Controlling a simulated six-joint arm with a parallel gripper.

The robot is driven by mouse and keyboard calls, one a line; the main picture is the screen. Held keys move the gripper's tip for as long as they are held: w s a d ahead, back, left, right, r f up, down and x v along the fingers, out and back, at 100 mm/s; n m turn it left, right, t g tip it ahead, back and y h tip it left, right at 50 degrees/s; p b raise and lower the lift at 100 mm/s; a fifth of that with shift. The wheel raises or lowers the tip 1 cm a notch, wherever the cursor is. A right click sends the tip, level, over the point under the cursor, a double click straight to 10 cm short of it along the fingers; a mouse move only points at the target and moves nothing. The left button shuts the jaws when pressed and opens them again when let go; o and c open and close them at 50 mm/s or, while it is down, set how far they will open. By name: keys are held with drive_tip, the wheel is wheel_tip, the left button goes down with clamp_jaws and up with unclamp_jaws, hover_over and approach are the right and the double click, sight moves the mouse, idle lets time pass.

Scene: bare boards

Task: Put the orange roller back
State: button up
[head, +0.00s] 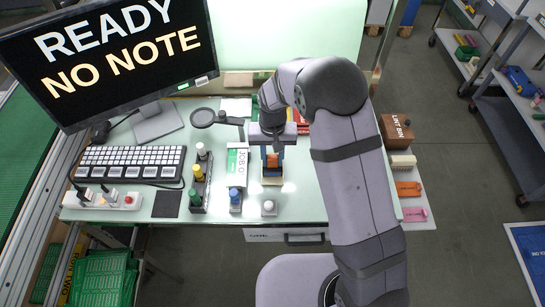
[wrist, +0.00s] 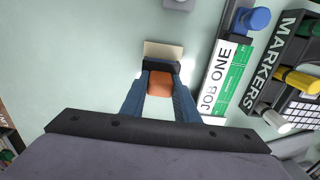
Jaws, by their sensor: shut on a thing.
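My gripper (head: 272,155) is over the middle of the desk, and its blue fingers also show in the wrist view (wrist: 160,92). The fingers are shut on the orange roller (wrist: 160,83), which sits between their tips. A dark part lies across the far side of the roller in the wrist view. The roller's orange face also shows in the head view (head: 272,160). A cream pad (wrist: 163,50) shows just beyond the fingertips. I cannot tell whether the roller touches the desk or the pad.
Left of the gripper are the JOB ONE card (head: 237,160), a marker rack (head: 197,207), a magnifier (head: 203,117) and a keyboard (head: 130,162). A white knob (head: 269,207) stands near the front edge. The LINT BIN (head: 396,131) and coloured blocks are at the right. The monitor (head: 110,55) reads READY, NO NOTE.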

drive_tip(key=o, duration=0.9)
drive_tip(key=shift+o, duration=0.2)
wheel_tip(320, 180, up, 12)
drive_tip(key=b, duration=0.3)
drive_tip(key=shift+d+r, duration=0.1)
drive_tip(key=s+d+f, duration=0.2)
drive_tip(key=s+d, duration=0.5)
drive_tip(key=s, duration=0.3)
drive_tip(key=s+d+f, duration=0.3)
drive_tip(key=s+d, duration=0.4)
drive_tip(key=s, duration=0.3)
